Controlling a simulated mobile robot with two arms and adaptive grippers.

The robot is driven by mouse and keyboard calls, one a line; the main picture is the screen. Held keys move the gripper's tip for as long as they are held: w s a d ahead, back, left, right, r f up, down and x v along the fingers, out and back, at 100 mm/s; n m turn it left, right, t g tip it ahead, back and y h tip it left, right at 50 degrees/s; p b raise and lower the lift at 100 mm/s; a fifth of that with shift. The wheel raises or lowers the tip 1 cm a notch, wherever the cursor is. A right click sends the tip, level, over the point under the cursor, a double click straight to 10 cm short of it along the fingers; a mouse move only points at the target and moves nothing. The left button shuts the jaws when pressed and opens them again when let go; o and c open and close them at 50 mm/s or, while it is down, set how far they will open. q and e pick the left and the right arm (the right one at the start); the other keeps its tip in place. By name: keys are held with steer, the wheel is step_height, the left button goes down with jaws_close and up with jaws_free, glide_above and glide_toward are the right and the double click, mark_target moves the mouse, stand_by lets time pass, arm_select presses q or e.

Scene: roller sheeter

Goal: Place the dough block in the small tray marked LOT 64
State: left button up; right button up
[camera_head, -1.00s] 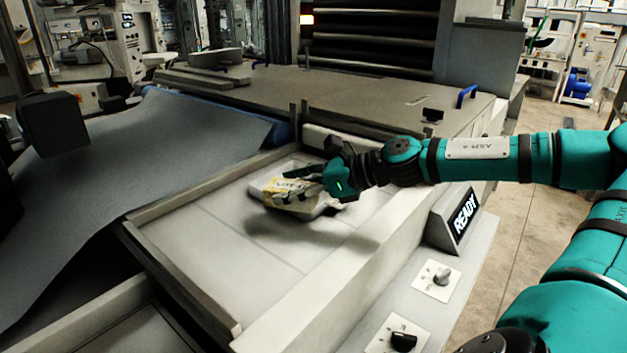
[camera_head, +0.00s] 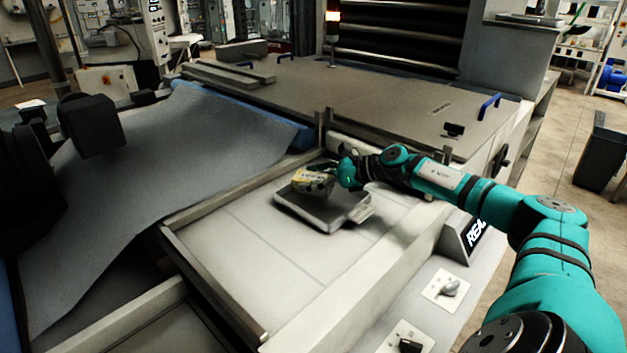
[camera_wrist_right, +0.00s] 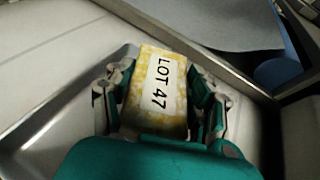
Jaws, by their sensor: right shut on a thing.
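The dough block (camera_head: 311,181) is yellowish, with a pale label that reads LOT 47 in the right wrist view (camera_wrist_right: 163,84). My right gripper (camera_head: 326,174) is shut on it, with one finger along each side in the wrist view (camera_wrist_right: 161,105). The small grey metal tray (camera_head: 325,218) lies on the pale machine bed under the block. Its raised rim shows in the wrist view (camera_wrist_right: 70,107). A small pale tag sticks out at the tray's right side, but its writing is too small to read. I cannot tell whether the block touches the tray floor. My left gripper is not in view.
The machine bed (camera_head: 255,250) is clear to the left and front of the tray. Raised rails (camera_head: 375,275) border it. A grey sheet (camera_head: 190,140) slopes down at the left. A READY display and knob (camera_head: 450,288) stand at the right.

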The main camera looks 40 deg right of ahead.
steer(key=shift+f, duration=0.85)
steer(key=shift+f, duration=0.15)
steer(key=o, duration=0.9)
steer(key=shift+f, duration=0.1)
steer(key=o, duration=0.5)
